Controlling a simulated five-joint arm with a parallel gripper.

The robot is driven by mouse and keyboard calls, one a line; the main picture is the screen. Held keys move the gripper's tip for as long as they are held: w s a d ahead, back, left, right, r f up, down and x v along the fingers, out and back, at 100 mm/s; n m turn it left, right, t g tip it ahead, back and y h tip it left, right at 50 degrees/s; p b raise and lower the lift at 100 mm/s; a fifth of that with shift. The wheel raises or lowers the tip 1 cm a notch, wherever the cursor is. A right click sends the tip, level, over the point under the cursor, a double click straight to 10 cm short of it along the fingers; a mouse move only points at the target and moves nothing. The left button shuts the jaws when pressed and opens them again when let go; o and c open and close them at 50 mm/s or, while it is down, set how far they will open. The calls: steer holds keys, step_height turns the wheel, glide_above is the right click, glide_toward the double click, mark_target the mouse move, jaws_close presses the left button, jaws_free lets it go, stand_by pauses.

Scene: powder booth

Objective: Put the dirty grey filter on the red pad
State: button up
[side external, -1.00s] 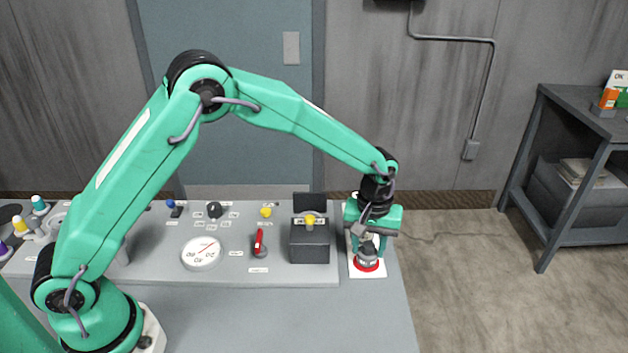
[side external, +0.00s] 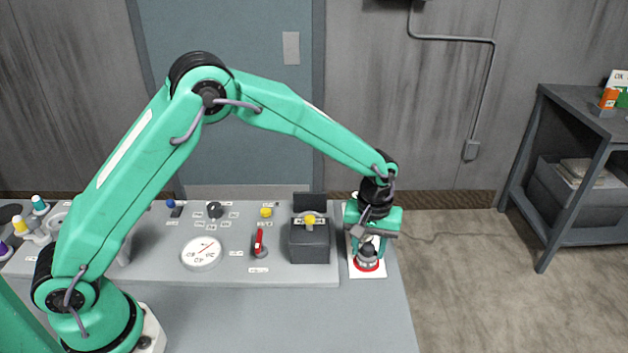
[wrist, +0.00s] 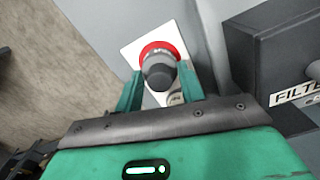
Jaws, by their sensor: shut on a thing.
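The dark grey filter (wrist: 159,70) sits between the fingers of my gripper (wrist: 160,92) in the wrist view. It also shows under my gripper (side external: 368,240) in the side view, as a small grey body (side external: 367,254). My gripper points down and is shut on the filter. The red pad (side external: 367,266) is a round red patch on a white plate, directly below the filter. In the wrist view the red pad (wrist: 179,50) shows as a ring around the filter's far side. The filter's lower end appears at the pad; I cannot tell whether it touches.
A dark grey box (side external: 310,242) with a yellow knob and a raised lid stands left of the pad. The panel also holds a red-handled switch (side external: 259,243) and a round dial (side external: 201,253). The bench edge lies close to the pad's right.

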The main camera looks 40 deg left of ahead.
stand_by(0.3)
steer(key=o, duration=1)
steer(key=shift+o, duration=0.2)
steer(key=o, duration=0.5)
steer(key=shift+r, duration=0.2)
steer(key=shift+r, duration=3.8)
